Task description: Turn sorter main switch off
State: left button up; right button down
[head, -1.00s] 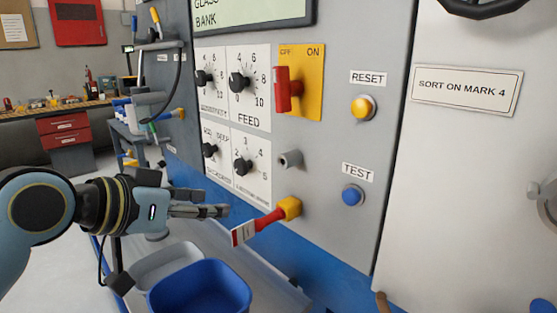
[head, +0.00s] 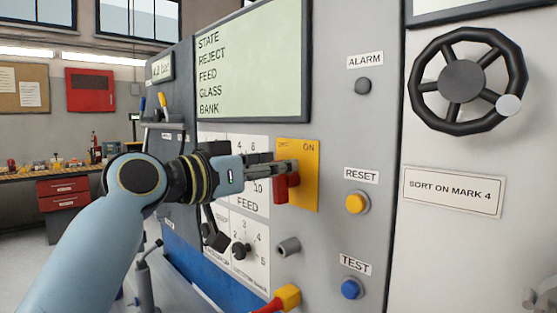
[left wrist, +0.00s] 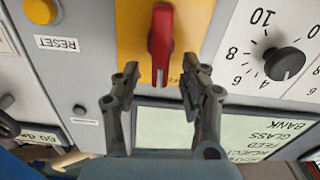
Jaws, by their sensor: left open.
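The sorter main switch is a red handle (head: 284,190) on a yellow plate (head: 308,185) marked ON at its upper right. My left gripper (head: 292,168) is at the plate, in front of the upper handle, and hides part of it and most of the OFF label. In the left wrist view the red handle (left wrist: 161,45) lies upright in the picture on the yellow plate (left wrist: 195,28). There the open left gripper (left wrist: 160,72) has one finger on each side of the handle's end, with visible gaps. My right gripper is not in view.
Knobs (head: 240,250) sit left of and below the switch, partly behind my left arm. The yellow RESET button (head: 356,203) and blue TEST button (head: 351,289) are to the right. A red-handled brush (head: 270,306) hangs below. A black handwheel (head: 466,80) is at upper right.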

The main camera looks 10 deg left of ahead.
pick_arm(q)
jog(key=shift+w+d, duration=0.35)
jog(key=shift+w, duration=0.15)
jog(key=shift+a, duration=0.1)
grip_shut()
jog(key=shift+w+f+n, duration=0.1)
jog(key=shift+n, duration=0.2)
jog(key=shift+w+a+f+n+p, duration=0.1)
jog(key=shift+w+a+n+p, duration=0.1)
jog(key=shift+n+p, duration=0.75)
jog(key=shift+w+a+f+n+p, duration=0.2)
jog(key=shift+n+p, duration=0.3)
jog(key=shift+n, duration=0.95)
jog(key=shift+a+f+n+p, duration=0.1)
jog(key=shift+a+n+p, duration=0.15)
jog(key=shift+n+p, duration=0.7)
jog(key=shift+n, duration=0.45)
